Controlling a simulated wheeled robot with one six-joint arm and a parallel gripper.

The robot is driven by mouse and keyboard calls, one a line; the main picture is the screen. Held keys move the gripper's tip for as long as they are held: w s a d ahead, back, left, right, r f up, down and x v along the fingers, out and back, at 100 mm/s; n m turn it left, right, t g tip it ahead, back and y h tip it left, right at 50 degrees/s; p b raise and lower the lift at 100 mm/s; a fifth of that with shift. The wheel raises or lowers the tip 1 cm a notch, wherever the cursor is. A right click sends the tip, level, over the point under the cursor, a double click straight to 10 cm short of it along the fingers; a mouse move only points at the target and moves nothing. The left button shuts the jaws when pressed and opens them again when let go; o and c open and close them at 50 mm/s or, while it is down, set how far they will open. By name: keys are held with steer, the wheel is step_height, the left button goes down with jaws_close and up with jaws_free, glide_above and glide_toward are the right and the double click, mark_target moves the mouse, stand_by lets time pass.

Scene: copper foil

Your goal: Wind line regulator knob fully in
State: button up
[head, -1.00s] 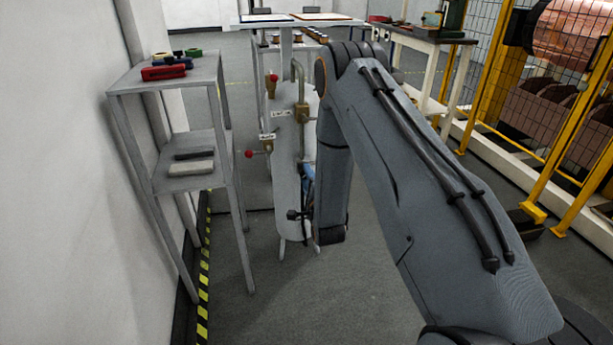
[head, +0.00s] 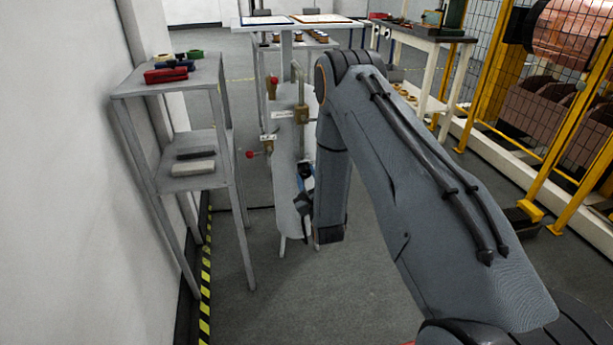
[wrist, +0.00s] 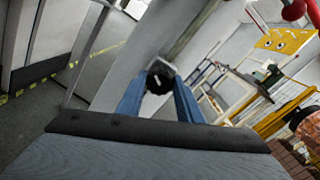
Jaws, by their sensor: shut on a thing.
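The regulator knob (wrist: 160,78) is a dark round knob with a pale mark on its face, in the middle of the wrist view. My gripper (wrist: 159,92) has its two blue fingers on either side of it, shut on the knob. The knob cannot be made out clearly there. The wrist view is tilted.
A grey shelf (head: 190,145) with tape rolls and small blocks stands at left. Yellow fence posts (head: 497,85) stand at right. Open floor lies in front.

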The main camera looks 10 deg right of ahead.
steer(key=shift+m, duration=1.3)
steer(key=o, duration=1)
steer(key=shift+o, duration=0.2)
steer(key=s, duration=0.8)
steer(key=shift+p, duration=0.4)
steer(key=shift+w, duration=0.1)
